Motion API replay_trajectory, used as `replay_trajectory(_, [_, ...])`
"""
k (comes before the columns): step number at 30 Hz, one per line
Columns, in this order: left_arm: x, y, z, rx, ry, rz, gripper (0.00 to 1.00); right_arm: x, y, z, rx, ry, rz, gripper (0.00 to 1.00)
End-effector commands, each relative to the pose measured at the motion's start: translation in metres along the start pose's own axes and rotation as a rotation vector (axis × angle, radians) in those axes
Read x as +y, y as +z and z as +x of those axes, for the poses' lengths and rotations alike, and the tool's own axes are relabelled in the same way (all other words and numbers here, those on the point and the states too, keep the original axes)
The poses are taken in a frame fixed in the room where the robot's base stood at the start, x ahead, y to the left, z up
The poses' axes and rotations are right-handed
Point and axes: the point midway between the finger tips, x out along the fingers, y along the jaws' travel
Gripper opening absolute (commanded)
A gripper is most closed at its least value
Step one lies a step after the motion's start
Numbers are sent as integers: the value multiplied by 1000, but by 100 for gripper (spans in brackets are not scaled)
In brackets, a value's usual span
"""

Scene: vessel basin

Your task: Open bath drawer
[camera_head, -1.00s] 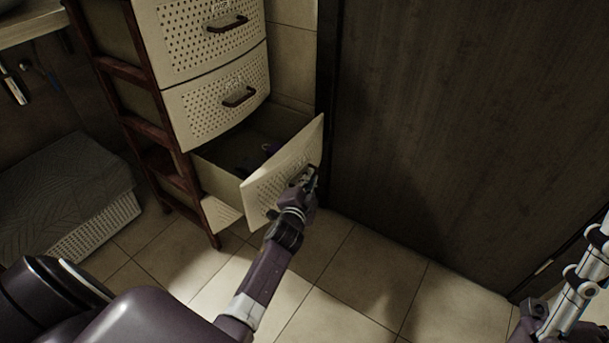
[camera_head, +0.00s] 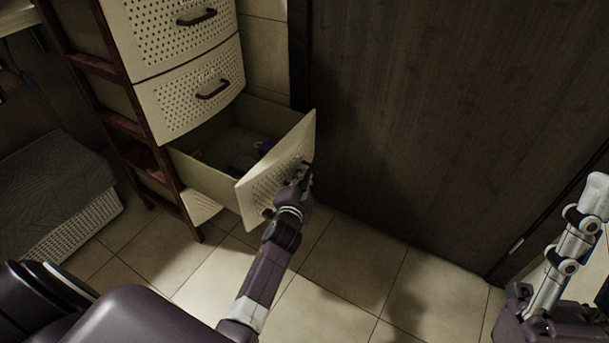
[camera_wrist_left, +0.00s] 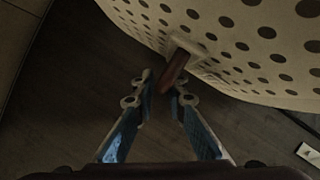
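My left gripper (camera_head: 303,177) is at the front panel. In the left wrist view its fingertips (camera_wrist_left: 163,92) are on both sides of the brown handle (camera_wrist_left: 174,72) and appear shut on it.
Two shut drawers (camera_head: 190,100) sit above. A dark wooden door (camera_head: 430,120) stands right of the cabinet. A perforated basket with a grey cover (camera_head: 55,180) is at the left. The tiled floor (camera_head: 345,260) is clear in front.

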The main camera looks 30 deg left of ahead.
Motion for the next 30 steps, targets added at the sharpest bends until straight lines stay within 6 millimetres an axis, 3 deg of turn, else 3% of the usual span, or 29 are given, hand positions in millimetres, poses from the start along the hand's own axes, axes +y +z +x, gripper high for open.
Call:
replay_trajectory(3, [0,0,0,0,0,0,26,0,0,0,1,0,0,29])
replay_trajectory(14, [0,0,-4,1,-1,0,26,0,1,-1,-1,1,2,29])
replay_trajectory(20, [0,0,-30,1,0,-1,26,0,0,-1,-1,1,1,29])
replay_trajectory(30, [1,0,-94,-1,1,0,26,0,0,0,0,0,1,29])
